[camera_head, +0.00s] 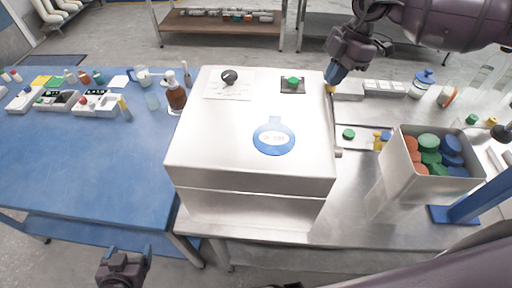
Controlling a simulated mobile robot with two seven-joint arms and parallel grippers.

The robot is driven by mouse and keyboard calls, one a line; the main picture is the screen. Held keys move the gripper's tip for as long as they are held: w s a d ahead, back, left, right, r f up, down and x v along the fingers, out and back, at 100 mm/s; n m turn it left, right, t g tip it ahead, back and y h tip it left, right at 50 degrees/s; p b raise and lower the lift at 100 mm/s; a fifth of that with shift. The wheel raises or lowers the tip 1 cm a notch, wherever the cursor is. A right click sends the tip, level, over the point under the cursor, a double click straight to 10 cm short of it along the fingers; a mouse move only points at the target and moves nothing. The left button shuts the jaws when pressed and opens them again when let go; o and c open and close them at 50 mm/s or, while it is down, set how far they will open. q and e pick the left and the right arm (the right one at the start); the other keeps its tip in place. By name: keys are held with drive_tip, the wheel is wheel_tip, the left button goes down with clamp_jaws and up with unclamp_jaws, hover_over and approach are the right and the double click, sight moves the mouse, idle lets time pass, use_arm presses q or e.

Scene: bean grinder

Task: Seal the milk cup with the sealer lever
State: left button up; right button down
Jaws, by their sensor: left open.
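The large steel sealer box (250,150) stands in the middle with a blue round label on its top. A thin lever (333,112) rises along its right side from a small pivot near the front. My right gripper (334,82) comes in from the upper right and is at the lever's upper end, beside a blue and yellow part. Its fingers are too small and overlapped to tell whether they are closed on it. My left gripper (122,272) is open and empty at the bottom left, below the blue table. I cannot make out the milk cup; the box hides its inside.
A blue table (80,160) on the left holds bottles, cups and small trays along its back. On the right counter, a steel bin (405,190) holds coloured lids. A blue-and-white jar (422,84) stands behind. A blue post (480,203) rises at the right front.

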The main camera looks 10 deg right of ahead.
drive_tip(key=shift+s+f, duration=0.15)
drive_tip(key=shift+f, duration=0.1)
drive_tip(key=shift+r+p, duration=1.35)
drive_tip(key=shift+r, duration=0.65)
drive_tip(key=shift+r+p, duration=0.85)
drive_tip(key=shift+r, duration=0.5)
wheel_tip(320, 180, up, 10)
drive_tip(key=p, duration=0.2)
drive_tip(key=shift+f, duration=0.15)
